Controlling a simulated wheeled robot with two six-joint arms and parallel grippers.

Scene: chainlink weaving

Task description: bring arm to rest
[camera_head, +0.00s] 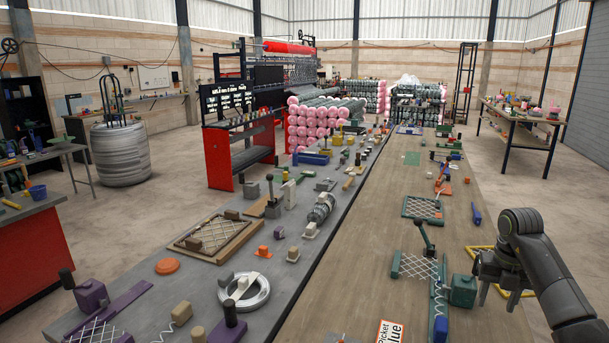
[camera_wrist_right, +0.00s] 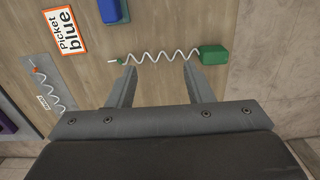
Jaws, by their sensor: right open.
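My right gripper (camera_head: 497,300) is at the right of the head view, above the right edge of the brown table (camera_head: 345,270). Its two fingers also show in the right wrist view (camera_wrist_right: 159,80), spread apart with nothing between them. Just beyond the fingertips in that view lies a wavy wire (camera_wrist_right: 160,57) with a green block (camera_wrist_right: 213,54) at its right end. The wire looks apart from the fingers. My left gripper is in neither view.
A "Picket blue" sign (camera_head: 390,332) lies at the table's front. A yellow frame (camera_head: 484,250) is beside my right wrist. A green-framed mesh (camera_head: 422,207) and blue block (camera_head: 476,213) lie farther back. The grey bench (camera_head: 130,315) on the left is crowded with tools.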

